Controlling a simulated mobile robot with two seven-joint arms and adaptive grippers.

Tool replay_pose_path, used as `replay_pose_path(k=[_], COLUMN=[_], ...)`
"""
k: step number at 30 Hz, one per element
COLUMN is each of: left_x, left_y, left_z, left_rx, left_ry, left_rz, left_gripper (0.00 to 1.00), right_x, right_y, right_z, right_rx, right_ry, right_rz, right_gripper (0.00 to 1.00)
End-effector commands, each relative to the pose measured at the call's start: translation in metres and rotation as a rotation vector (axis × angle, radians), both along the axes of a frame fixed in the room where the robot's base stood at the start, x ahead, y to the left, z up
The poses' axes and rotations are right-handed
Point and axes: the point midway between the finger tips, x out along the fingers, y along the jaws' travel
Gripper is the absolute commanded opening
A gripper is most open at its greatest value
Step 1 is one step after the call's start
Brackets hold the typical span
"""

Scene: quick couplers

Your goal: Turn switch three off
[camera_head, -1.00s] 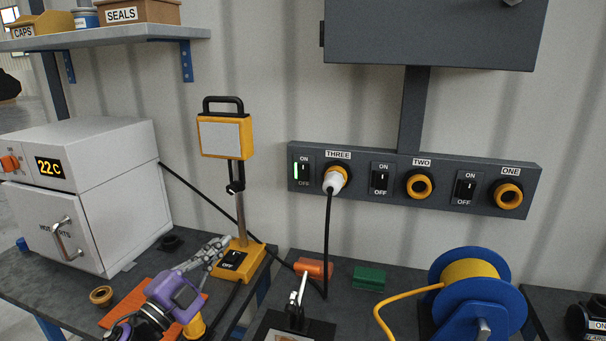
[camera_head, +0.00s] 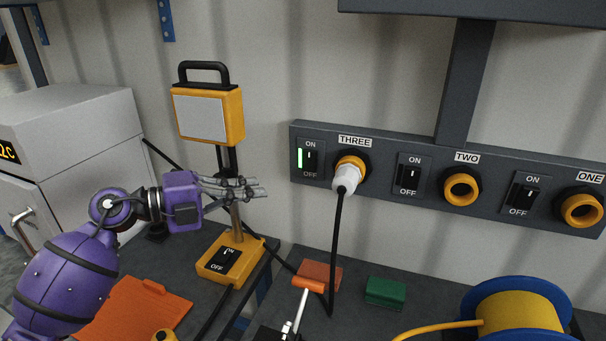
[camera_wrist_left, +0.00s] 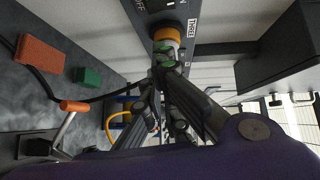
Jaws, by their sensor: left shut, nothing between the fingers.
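Switch three (camera_head: 311,160) is a black rocker at the left end of the dark wall panel, between ON and OFF marks. A white plug (camera_head: 347,178) with a black cable sits in socket THREE (camera_head: 351,163). My left gripper (camera_head: 260,190) is shut and empty, left of the panel and slightly lower than the switch, pointing right, apart from it in the head view. In the left wrist view, its closed fingers (camera_wrist_left: 165,68) appear below the orange socket ring and the panel edge. The switch rocker is mostly cut off there. My right gripper is out of view.
A yellow lamp (camera_head: 207,115) stands behind my left gripper, its post partly hidden. An orange block (camera_head: 318,274), a green block (camera_head: 385,292), an orange-handled lever (camera_head: 307,285) and a blue cable reel (camera_head: 515,300) are on the bench. Sockets TWO and ONE are empty.

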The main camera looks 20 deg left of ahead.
Motion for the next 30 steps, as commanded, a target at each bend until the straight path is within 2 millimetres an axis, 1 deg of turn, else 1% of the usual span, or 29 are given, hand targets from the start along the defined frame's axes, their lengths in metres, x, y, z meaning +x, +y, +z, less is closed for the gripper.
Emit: replay_pose_path(k=[1,4,7,11,16,24,27,30], left_x=[0.000,0.000,0.002,0.009,0.031,0.069,0.086,0.098], left_y=[0.000,0.000,-0.001,-0.010,-0.034,-0.076,-0.074,-0.075], left_z=[0.000,0.000,0.001,0.001,0.001,-0.005,-0.010,-0.013], left_rx=[-0.001,-0.001,-0.001,-0.003,-0.005,-0.005,-0.004,-0.004], left_ry=[-0.001,-0.002,-0.003,-0.006,-0.008,-0.008,-0.003,-0.003], left_rz=[0.000,0.000,0.000,-0.001,-0.002,-0.001,0.000,0.000], left_gripper=[0.00,0.00,0.00,0.00,0.00,0.00,0.00,0.00], right_x=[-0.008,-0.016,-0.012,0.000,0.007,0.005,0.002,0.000], right_y=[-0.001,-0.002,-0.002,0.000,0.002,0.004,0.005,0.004], right_z=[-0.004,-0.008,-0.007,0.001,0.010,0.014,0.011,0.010], right_rx=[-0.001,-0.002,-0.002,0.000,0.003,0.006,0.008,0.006], right_ry=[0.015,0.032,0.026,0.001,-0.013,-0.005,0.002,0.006], right_rz=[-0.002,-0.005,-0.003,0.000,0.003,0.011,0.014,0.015], right_gripper=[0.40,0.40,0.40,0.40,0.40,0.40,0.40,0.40])
